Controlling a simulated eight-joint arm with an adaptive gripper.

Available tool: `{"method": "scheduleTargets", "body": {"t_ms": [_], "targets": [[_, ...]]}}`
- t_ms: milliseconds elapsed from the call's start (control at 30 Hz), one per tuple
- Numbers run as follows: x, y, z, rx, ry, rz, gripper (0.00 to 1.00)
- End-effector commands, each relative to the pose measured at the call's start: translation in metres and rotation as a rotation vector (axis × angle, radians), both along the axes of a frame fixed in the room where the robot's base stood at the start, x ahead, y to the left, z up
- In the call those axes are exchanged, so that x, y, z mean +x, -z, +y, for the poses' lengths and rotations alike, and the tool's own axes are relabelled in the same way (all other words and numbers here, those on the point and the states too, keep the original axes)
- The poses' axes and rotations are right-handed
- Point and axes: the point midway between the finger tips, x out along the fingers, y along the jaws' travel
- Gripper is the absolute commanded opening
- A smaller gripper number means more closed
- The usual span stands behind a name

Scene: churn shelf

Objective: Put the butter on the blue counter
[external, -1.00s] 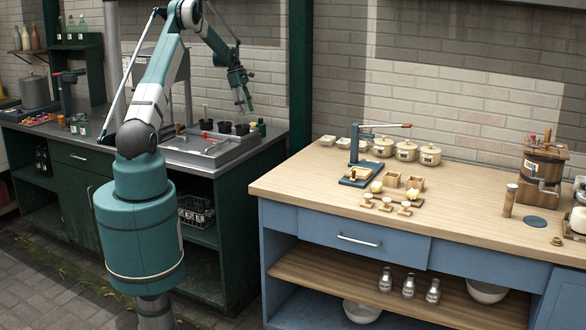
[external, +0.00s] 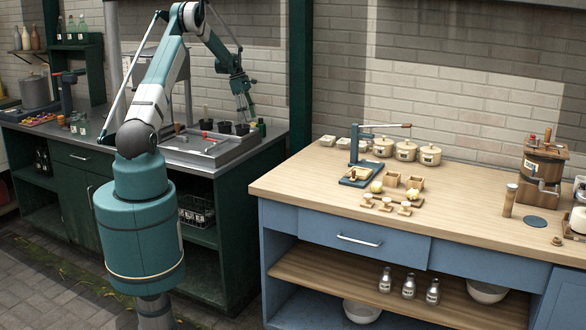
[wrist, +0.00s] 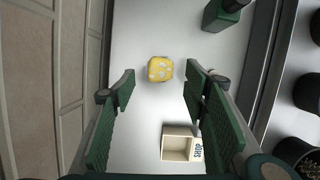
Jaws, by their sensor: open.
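A yellow lump with pale patches (wrist: 160,69), which looks like the butter, sits on a pale grey surface in the wrist view. I cannot make it out in the external view. My gripper (wrist: 159,88) is open, with one green finger on each side of the picture. The lump lies between and just beyond the fingertips, untouched. In the external view my gripper (external: 246,115) hangs over the back of the dark green counter. The blue counter (external: 312,224) with a wooden top stands to the right.
A small open box marked SHOP (wrist: 178,144) and a green bottle (wrist: 222,14) stand near the lump. Dark pots (wrist: 306,93) line the right. A sink tray (external: 200,150) lies in front. The blue counter's top holds a press (external: 358,172), small boxes and pots; its front left is clear.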

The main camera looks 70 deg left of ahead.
Motion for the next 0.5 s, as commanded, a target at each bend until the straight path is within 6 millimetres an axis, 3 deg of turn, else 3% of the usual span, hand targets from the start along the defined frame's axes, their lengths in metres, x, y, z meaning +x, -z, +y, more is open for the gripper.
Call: {"method": "scheduleTargets", "body": {"t_ms": [300,500], "targets": [[0.01,0.032,-0.008,0.0,0.001,0.0,0.45],[0.011,0.039,-0.009,0.0,0.001,0.0,0.45]]}}
